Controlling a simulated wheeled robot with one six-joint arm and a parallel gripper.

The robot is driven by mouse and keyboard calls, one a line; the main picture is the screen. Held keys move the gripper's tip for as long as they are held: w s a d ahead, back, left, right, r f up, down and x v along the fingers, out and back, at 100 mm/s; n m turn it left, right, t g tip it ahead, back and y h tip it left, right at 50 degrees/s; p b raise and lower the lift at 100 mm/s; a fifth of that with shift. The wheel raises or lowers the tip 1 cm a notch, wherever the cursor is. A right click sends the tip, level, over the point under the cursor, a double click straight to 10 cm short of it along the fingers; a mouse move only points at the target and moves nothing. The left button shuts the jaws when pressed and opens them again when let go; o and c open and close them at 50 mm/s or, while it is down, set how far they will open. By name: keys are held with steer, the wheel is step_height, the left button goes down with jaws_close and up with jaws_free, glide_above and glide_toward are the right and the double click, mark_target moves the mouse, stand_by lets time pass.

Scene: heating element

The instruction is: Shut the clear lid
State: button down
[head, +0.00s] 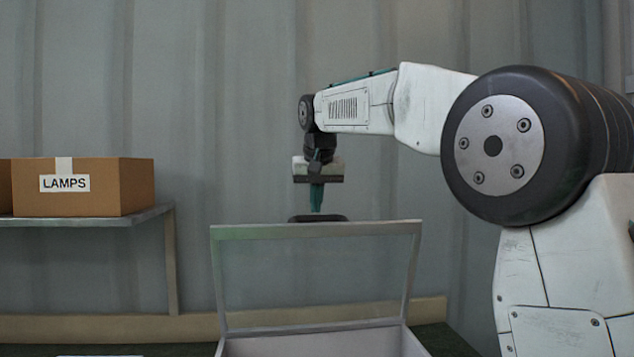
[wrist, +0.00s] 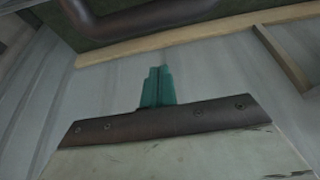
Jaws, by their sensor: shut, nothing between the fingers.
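The clear lid (head: 316,228) stands open and nearly upright at the back of a grey box (head: 310,345), with a grey frame around a see-through pane. A dark handle (head: 318,218) shows at the lid's top edge. My gripper (head: 316,210) points down just above the handle in the head view, its teal fingers together and empty. Whether it touches the handle or is behind it, I cannot tell. In the wrist view the closed fingertips (wrist: 156,70) show, with a dark curved bar (wrist: 150,22) beyond them. The box's inside is mostly hidden.
A shelf (head: 90,217) at the left holds a cardboard box labelled LAMPS (head: 110,187). A corrugated grey wall (head: 230,100) is behind, with a beige rail (head: 120,328) low along it. The dark green table top (head: 450,342) shows beside the grey box.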

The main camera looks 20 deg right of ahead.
steer(key=shift+s+a+f, duration=0.1)
steer(key=shift+s+f, duration=0.1)
steer(key=shift+s, duration=0.4)
steer(key=shift+s+a+f, duration=0.15)
steer(key=shift+s+f, duration=0.05)
steer(key=shift+s, duration=0.4)
steer(key=shift+s+a+f, duration=0.1)
steer(key=shift+s+f, duration=0.1)
steer(key=shift+s, duration=0.4)
